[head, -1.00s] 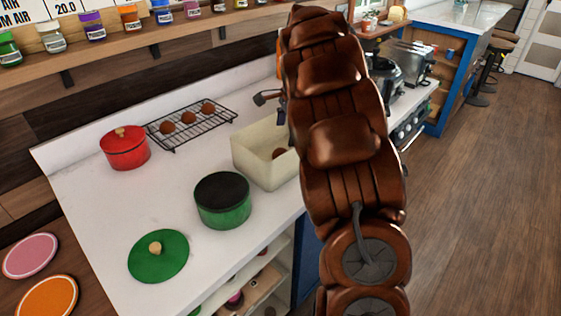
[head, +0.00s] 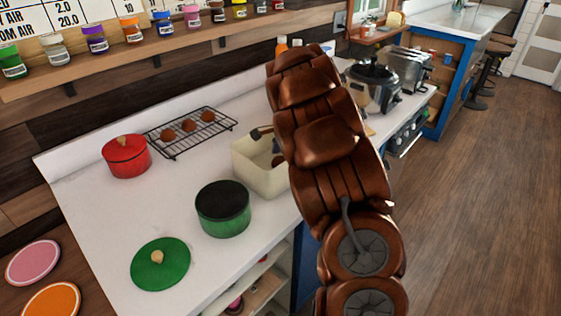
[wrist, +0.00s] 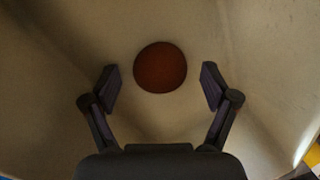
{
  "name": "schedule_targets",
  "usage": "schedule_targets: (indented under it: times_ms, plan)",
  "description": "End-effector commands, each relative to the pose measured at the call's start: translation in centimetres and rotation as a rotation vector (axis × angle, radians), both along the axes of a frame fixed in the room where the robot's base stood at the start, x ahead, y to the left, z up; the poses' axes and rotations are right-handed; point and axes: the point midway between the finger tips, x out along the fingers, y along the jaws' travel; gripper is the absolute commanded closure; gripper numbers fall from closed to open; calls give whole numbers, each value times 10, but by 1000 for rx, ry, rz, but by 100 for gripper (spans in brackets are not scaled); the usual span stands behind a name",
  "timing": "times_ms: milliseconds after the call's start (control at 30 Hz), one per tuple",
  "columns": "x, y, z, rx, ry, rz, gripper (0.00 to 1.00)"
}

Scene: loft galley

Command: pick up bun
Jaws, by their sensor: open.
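A round brown bun (wrist: 160,67) lies on the floor of a cream bin (head: 258,177). A small part of the bun (head: 279,161) also shows in the head view, beside my arm. My gripper (wrist: 160,80) is open and inside or just over the bin, pointing down. In the wrist view its two fingers stand on either side of the bun, with a gap on each side. In the head view my gripper (head: 268,141) shows at the bin's opening, mostly hidden by my arm.
A wire rack (head: 180,147) with three brown buns stands behind the bin. A red lidded pot (head: 126,157), a green pot (head: 222,213) and a green lid (head: 160,267) are on the white counter. A slow cooker (head: 370,90) stands beyond my arm.

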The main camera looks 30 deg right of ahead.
Motion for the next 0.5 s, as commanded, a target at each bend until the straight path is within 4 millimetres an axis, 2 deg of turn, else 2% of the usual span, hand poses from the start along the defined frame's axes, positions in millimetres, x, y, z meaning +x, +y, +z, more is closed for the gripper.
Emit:
schedule_targets:
  times_ms: [100, 500]
  plan:
    - [0, 0, 0, 0, -1, 0, 15]
    - [0, 0, 0, -1, -1, 1, 57]
